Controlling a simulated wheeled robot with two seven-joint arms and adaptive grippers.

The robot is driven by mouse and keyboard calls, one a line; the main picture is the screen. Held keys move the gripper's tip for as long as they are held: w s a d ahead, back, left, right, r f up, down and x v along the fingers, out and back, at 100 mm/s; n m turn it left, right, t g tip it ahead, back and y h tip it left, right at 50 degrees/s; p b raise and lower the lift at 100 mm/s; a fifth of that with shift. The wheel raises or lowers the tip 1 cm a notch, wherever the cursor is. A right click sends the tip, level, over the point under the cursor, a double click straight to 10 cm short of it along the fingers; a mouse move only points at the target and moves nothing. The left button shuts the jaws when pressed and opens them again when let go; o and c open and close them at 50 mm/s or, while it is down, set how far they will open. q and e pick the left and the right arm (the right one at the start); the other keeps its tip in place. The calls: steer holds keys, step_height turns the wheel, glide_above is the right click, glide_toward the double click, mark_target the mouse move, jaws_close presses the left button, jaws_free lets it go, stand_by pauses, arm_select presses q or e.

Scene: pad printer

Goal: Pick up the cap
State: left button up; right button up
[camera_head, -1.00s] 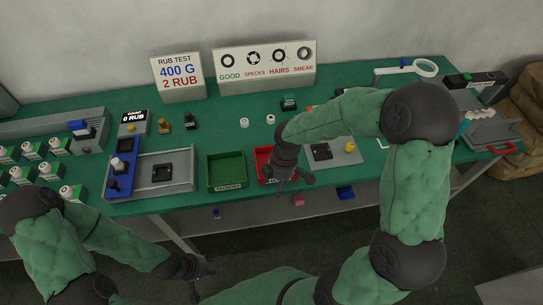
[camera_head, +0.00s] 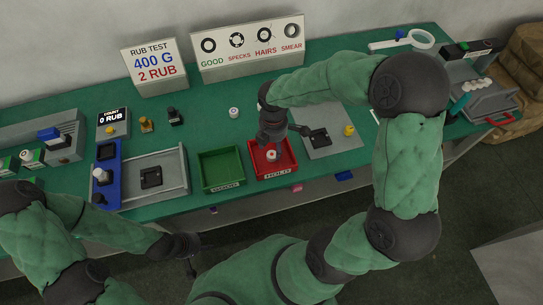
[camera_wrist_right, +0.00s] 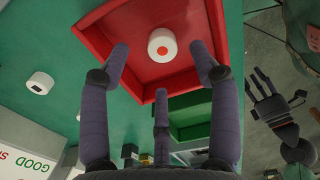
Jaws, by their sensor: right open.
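A white cap with a red-orange dot (camera_head: 272,155) sits in the red HOLD tray (camera_head: 288,171); it also shows in the right wrist view (camera_wrist_right: 162,46), beyond the spread fingers. My right gripper (camera_head: 283,138) is at the back of this tray, fingers apart and empty. In the wrist view its fingertips (camera_wrist_right: 160,68) frame the cap without visible contact. A second white cap (camera_head: 234,112) lies on the green table; a cap with a dark mark (camera_wrist_right: 40,83) shows in the wrist view. My left gripper (camera_head: 190,247) hangs low in front of the table; its finger opening is unclear.
The green GOOD tray (camera_head: 240,174) stands left of the red tray and looks empty. A grey plate (camera_head: 340,143) with a black fixture and yellow knob is to the right. The grey and blue printer fixture (camera_head: 180,170) is left. Signs (camera_head: 252,68) stand behind.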

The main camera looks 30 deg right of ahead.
mark_target(272, 154)
steer(key=f, duration=0.1)
steer(key=f+b, duration=0.1)
steer(key=f, duration=0.1)
steer(key=f+b, duration=0.1)
steer(key=f, duration=0.1)
steer(key=shift+a, duration=0.25)
steer(key=c, duration=0.8)
